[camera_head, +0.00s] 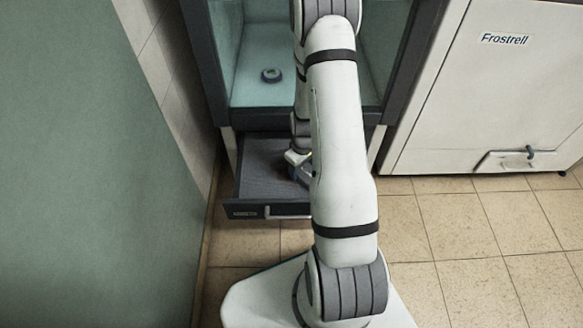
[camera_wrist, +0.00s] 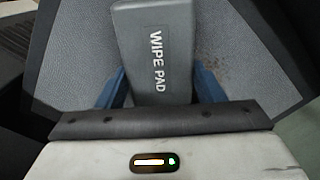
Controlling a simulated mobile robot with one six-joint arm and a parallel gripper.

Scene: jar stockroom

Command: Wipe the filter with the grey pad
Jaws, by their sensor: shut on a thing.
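The grey pad (camera_wrist: 153,40), lettered "WIPE PAD", is between the blue fingers of my gripper (camera_wrist: 160,85) in the wrist view. My gripper is shut on it. The filter (camera_wrist: 80,50) is a grey, fine-meshed surface beneath the pad, with brown specks of dirt to the right of the pad. In the head view the filter (camera_head: 262,163) lies in the pulled-out drawer under the cabinet. My gripper (camera_head: 299,160) is low over the drawer's right part, mostly hidden by my arm. I cannot tell whether the pad touches the filter.
The open drawer (camera_head: 246,211) has a dark front with a handle. Above it, the cabinet's pale green compartment (camera_head: 262,45) holds a small dark round thing (camera_head: 271,75). A white Frostrell unit (camera_head: 500,95) stands at the right. A green panel (camera_head: 90,170) closes off the left.

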